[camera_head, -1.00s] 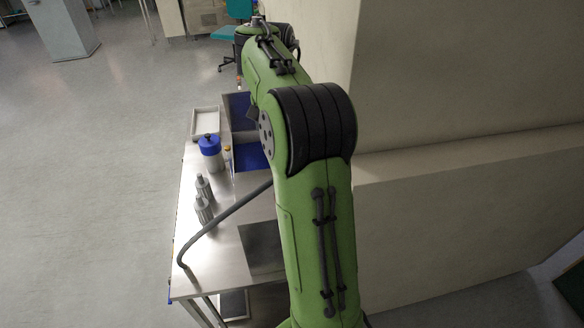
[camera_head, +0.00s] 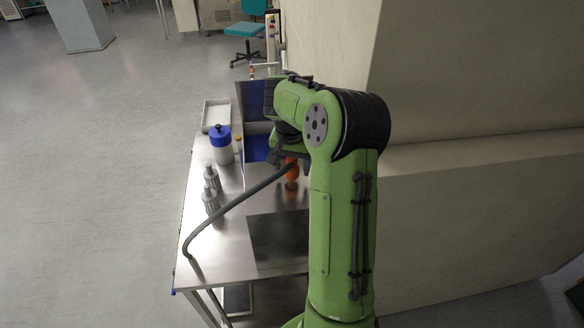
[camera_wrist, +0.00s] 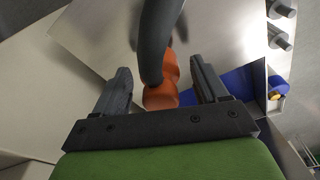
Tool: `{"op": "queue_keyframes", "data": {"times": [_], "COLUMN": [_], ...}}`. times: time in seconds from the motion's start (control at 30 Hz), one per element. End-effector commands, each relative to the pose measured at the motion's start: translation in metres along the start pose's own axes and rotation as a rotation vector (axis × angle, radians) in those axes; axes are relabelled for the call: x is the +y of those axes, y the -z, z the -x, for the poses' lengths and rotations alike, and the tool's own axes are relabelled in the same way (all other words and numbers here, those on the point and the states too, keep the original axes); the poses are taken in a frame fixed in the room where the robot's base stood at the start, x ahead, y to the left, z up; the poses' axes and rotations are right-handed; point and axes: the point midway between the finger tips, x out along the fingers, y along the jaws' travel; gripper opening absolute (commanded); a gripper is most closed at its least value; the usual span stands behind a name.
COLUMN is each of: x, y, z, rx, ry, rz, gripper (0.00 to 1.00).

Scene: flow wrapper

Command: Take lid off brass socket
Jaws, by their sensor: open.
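An orange capped piece (camera_head: 291,168), perhaps the lid on its socket, stands on the steel table beside my wrist. In the wrist view the orange piece (camera_wrist: 161,95) shows between my fingers, partly covered by a dark grey curved tube (camera_wrist: 156,40). No brass socket shows clearly apart from it. My gripper (camera_wrist: 160,72) is open, with one finger on each side of the orange piece in the picture. I cannot tell whether they touch it. In the head view my arm hides most of the gripper.
The curved tube (camera_head: 222,213) arches from the table's near left toward my gripper. Two grey bottles (camera_head: 211,190), a blue-lidded white jar (camera_head: 221,146), a white tray (camera_head: 216,112) and a blue bin (camera_head: 257,147) stand on the steel table (camera_head: 215,250). A pale wall rises at right.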

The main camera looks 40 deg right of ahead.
Motion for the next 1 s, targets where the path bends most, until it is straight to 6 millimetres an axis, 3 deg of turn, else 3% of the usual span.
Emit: {"op": "queue_keyframes", "data": {"times": [0.17,0.6,0.83,1.0], "x": [0.000,0.000,0.000,-0.001], "y": [0.000,0.000,0.001,0.007], "z": [0.001,0.001,0.008,0.049], "rx": [0.001,0.001,0.003,0.008], "ry": [0.000,0.000,0.000,0.001], "rz": [0.000,0.000,-0.001,0.000], "gripper": [0.69,0.04,0.04,0.04]}}
